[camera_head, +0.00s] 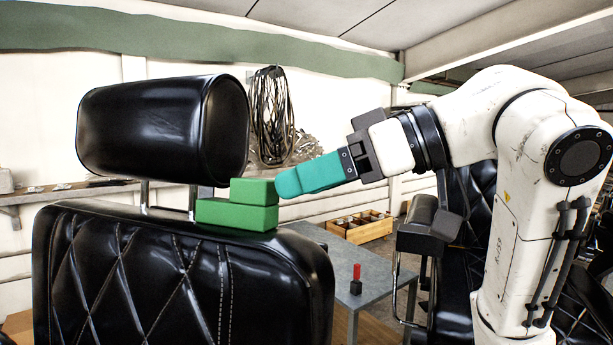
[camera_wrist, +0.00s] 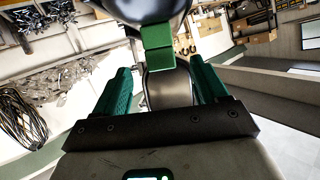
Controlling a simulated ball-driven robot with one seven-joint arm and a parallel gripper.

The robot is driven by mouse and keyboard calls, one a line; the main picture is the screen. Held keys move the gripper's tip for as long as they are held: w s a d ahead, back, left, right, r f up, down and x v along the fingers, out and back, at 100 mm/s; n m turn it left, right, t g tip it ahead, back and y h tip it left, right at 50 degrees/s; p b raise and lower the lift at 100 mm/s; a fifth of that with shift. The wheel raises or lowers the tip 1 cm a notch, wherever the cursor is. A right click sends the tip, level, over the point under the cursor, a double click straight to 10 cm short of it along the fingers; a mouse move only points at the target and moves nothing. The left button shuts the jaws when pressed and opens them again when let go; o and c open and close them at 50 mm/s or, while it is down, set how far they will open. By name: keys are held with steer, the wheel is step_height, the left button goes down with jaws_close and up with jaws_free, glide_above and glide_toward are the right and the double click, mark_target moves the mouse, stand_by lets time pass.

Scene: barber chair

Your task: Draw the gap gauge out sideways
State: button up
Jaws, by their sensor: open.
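The gap gauge (camera_head: 237,214) is a green stepped block, a long lower part with a shorter upper part at its right end. It lies on top of the black chair back (camera_head: 150,270), and its left part reaches under the headrest (camera_head: 160,128) near a metal post. My gripper (camera_head: 283,184) has teal fingers and stands just right of the gauge, pointing at its upper part. In the wrist view the gauge (camera_wrist: 157,50) shows ahead, between the two open fingers (camera_wrist: 162,68) but beyond their tips. The fingers are empty. The gauge's far left end is partly hidden.
A grey table (camera_head: 350,265) with a small red-and-black item (camera_head: 356,278) stands lower right of the chair back. Another black chair (camera_head: 465,210) is behind my arm. A wooden crate (camera_head: 360,228) sits further back. The air right of the gauge holds my gripper and arm.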

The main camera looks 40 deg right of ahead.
mark_target(273, 212)
steer(key=p+x, duration=0.1)
steer(key=x, duration=0.9)
steer(key=shift+c, duration=0.4)
jaws_close()
stand_by(0.5)
steer(key=shift+s+d+p, duration=0.1)
steer(key=shift+p, duration=0.2)
steer(key=shift+s+d+r+p, duration=0.1)
steer(key=shift+s+d+p, duration=0.2)
steer(key=shift+s+d, duration=0.45)
steer(key=shift+s+d+f+p, duration=0.1)
steer(key=shift+s+d+p, duration=0.3)
steer(key=shift+s, duration=0.55)
steer(key=shift+s+d+r+p, duration=0.1)
steer(key=shift+s+d+p, duration=0.15)
steer(key=shift+s+d, duration=0.55)
steer(key=shift+s+a, duration=0.1)
steer(key=shift+r, duration=0.1)
steer(key=r+p, duration=0.3)
steer(key=shift+d, duration=0.3)
steer(key=shift+d+r, duration=0.2)
steer(key=shift+r, duration=0.6)
steer(key=shift+d+r, duration=0.15)
steer(key=shift+r, duration=0.6)
steer(key=shift+d+r, duration=0.2)
steer(key=shift+r, duration=0.6)
